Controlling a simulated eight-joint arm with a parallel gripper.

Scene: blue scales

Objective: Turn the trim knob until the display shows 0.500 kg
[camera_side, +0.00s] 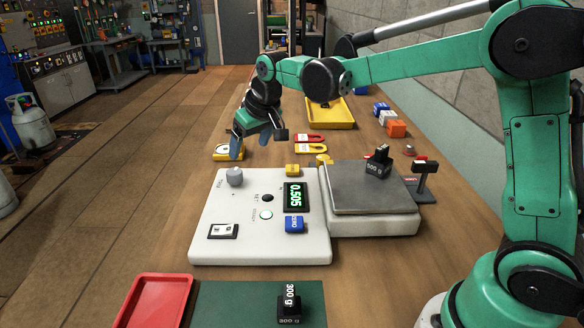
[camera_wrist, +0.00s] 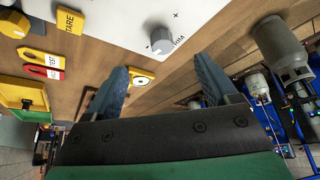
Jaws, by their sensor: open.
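The grey trim knob (camera_side: 235,176) stands on the far left corner of the white control panel (camera_side: 210,247). The display (camera_side: 293,197) reads 0.505 in green digits. My gripper (camera_side: 254,138) is open above and beyond the panel's far edge, apart from the knob. In the wrist view my gripper's two blue fingers (camera_wrist: 162,75) are spread with nothing held. The knob also shows there (camera_wrist: 162,40), ahead of the fingertips, near plus and minus marks. A black 500 g weight (camera_side: 378,162) sits on the grey scale plate (camera_side: 350,198).
Red and yellow padlock-shaped tags (camera_side: 309,138), a yellow tray (camera_side: 330,115) and small blocks (camera_side: 396,128) lie beyond. A 300 g weight (camera_side: 289,302) stands on the green mat (camera_side: 225,305) by the red tray (camera_side: 157,301).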

